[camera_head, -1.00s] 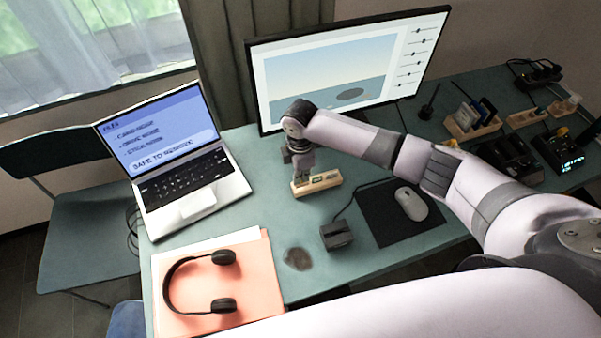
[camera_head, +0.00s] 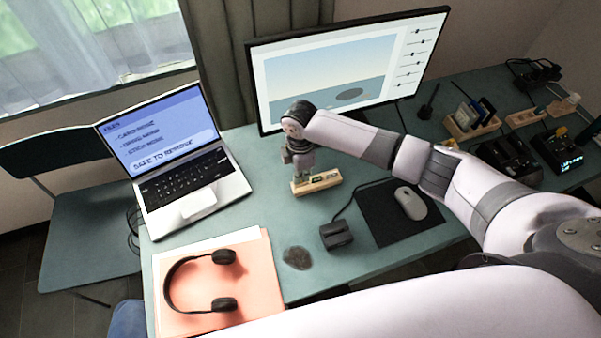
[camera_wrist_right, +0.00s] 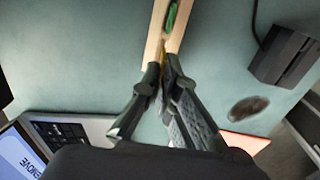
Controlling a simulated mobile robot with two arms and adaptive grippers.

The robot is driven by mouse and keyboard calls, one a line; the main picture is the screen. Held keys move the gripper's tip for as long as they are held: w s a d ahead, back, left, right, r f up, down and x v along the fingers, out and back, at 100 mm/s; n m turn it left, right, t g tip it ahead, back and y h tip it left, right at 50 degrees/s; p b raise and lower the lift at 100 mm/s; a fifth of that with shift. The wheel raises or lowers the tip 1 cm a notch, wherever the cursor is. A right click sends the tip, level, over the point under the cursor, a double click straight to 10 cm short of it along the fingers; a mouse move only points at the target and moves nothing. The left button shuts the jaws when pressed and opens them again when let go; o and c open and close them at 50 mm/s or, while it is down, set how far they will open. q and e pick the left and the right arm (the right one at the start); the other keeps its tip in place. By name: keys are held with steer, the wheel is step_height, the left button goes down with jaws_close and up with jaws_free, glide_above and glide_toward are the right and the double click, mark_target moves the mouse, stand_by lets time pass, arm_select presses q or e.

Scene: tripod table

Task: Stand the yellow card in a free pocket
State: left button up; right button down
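My right gripper (camera_head: 300,174) points down at the left end of a small wooden block (camera_head: 331,180) on the desk. In the right wrist view its fingertips (camera_wrist_right: 162,68) close in on a thin yellow sliver (camera_wrist_right: 163,52), which looks like the edge of the yellow card. The fingers hide most of it, and I cannot tell how deep it sits in the block. A green piece (camera_wrist_right: 172,15) stands in the block's slot beyond it. A second wooden holder (camera_head: 462,131) at the right back holds dark and blue cards. My left gripper is not in view.
A dark box with a cable (camera_head: 336,235) stands in front of the block; a mouse (camera_head: 410,204) on its pad lies to the right. A laptop (camera_head: 190,170) stands left, headphones (camera_head: 222,304) on a folder in front. The monitor (camera_head: 345,70) rises behind.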

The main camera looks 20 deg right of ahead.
steer(key=shift+p, duration=0.3)
steer(key=shift+f+b, duration=0.75)
steer(key=shift+f, duration=0.7)
steer(key=c, duration=1.7)
jaws_free()
steer(key=shift+r, duration=0.15)
step_height(320, 180, up, 12)
steer(key=shift+f, duration=0.1)
